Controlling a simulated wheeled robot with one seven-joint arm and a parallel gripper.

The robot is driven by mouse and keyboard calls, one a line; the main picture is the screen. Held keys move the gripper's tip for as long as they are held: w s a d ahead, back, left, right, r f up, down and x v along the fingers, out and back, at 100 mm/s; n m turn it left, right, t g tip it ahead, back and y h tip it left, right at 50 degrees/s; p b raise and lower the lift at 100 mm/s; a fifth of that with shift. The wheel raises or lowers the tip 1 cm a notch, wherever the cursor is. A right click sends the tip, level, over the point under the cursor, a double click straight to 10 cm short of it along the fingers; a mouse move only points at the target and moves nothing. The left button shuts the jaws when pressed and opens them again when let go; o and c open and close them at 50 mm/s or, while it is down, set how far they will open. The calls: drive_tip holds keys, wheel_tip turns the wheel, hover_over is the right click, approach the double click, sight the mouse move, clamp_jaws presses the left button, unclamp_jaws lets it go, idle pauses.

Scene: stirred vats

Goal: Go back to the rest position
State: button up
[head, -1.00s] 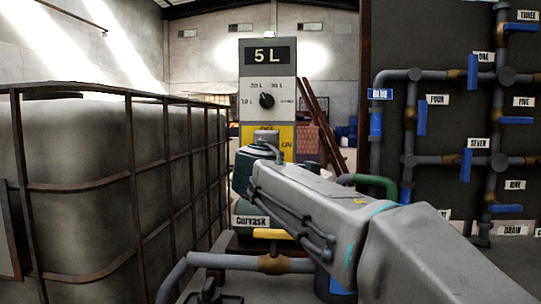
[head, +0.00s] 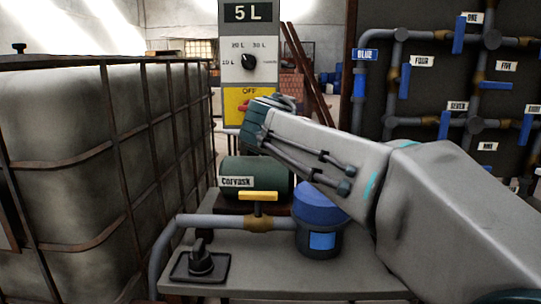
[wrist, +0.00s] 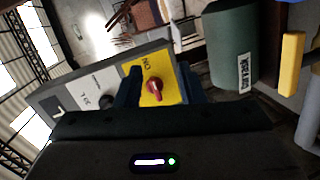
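My gripper (wrist: 160,85) is open in the wrist view, with its two dark blue fingers apart. A red knob (wrist: 153,88) on the yellow plate marked ON shows between them; I cannot tell whether they touch it. In the head view my arm reaches from the lower right to the control panel (head: 250,45). My gripper (head: 262,112) is in front of the yellow OFF plate (head: 240,96) there, and its fingertips are mostly hidden. The panel reads 5 L and has a black dial (head: 249,62).
A caged tank (head: 85,150) fills the left. Blue-handled pipe valves (head: 404,82) line the right wall.

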drive_tip(key=s+d+m+g+h+p, duration=0.1)
drive_tip(key=s+d+m+g+p, duration=0.4)
drive_tip(key=d+p, duration=0.35)
drive_tip(key=s+d+m+g+y+p, duration=0.1)
drive_tip(key=s+d+m+g+p, duration=0.1)
drive_tip(key=s+p, duration=0.8)
drive_tip(key=s+d+f+m+g+y+p, duration=0.1)
drive_tip(key=s+m+g+p, duration=0.4)
drive_tip(key=s+p, duration=0.6)
drive_tip(key=s+d+m+y, duration=0.1)
drive_tip(key=s+m, duration=0.1)
drive_tip(key=s, duration=0.1)
drive_tip(key=shift+s+f+g, duration=0.15)
drive_tip(key=shift+s+g, duration=0.05)
drive_tip(key=shift+g, duration=0.1)
